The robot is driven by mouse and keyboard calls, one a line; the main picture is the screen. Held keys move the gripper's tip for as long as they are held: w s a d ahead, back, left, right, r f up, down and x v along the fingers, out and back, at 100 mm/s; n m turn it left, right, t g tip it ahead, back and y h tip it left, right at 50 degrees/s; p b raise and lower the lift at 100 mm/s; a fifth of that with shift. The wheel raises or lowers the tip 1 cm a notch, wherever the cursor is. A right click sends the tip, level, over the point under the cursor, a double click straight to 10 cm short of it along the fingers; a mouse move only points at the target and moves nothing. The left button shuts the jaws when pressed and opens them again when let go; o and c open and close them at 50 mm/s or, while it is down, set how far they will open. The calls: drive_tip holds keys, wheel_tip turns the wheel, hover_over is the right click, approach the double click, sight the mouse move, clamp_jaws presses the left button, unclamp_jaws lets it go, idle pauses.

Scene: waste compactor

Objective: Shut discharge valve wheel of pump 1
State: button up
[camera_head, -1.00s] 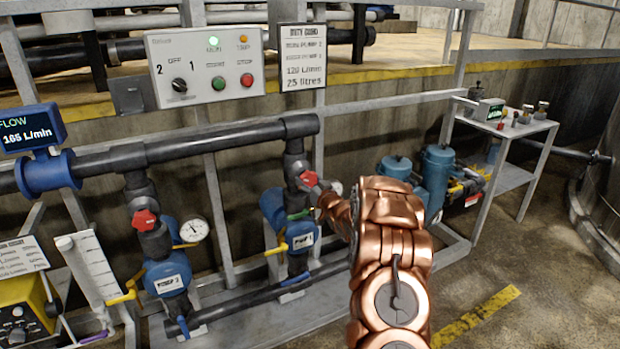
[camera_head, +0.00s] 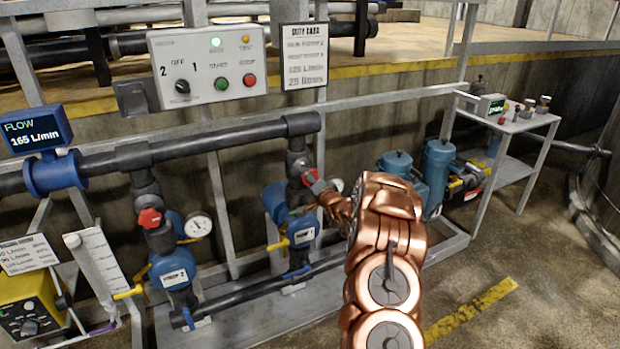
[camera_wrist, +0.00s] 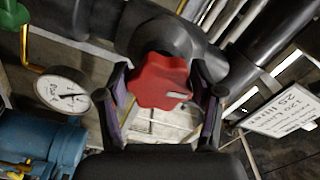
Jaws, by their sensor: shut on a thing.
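The red discharge valve wheel (camera_head: 309,177) of pump 1 sits on the dark pipe above the blue pump labelled as pump 1 (camera_head: 301,233). In the wrist view the lobed red wheel (camera_wrist: 160,82) lies between the two fingers of my gripper (camera_wrist: 164,100), one finger on each side. My gripper is shut on it. In the head view my copper arm reaches in from the lower right, and my gripper (camera_head: 318,188) is partly hidden at the wheel. A second red wheel (camera_head: 149,218) is on the pipe above pump 2 (camera_head: 173,271).
A pressure gauge (camera_wrist: 63,92) is left of the wheel in the wrist view. The control panel (camera_head: 207,66) and duty card (camera_head: 304,56) are above the pipe. A flow meter (camera_head: 38,133) reads 165 L/min. A side table (camera_head: 510,122) stands at right.

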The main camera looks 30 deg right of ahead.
drive_tip(key=shift+a+f+m, duration=0.1)
drive_tip(key=shift+m, duration=1.1)
drive_tip(key=o, duration=1.1)
drive_tip(key=shift+o, duration=0.2)
drive_tip(key=s+a, duration=0.1)
drive_tip(key=s, duration=1.1)
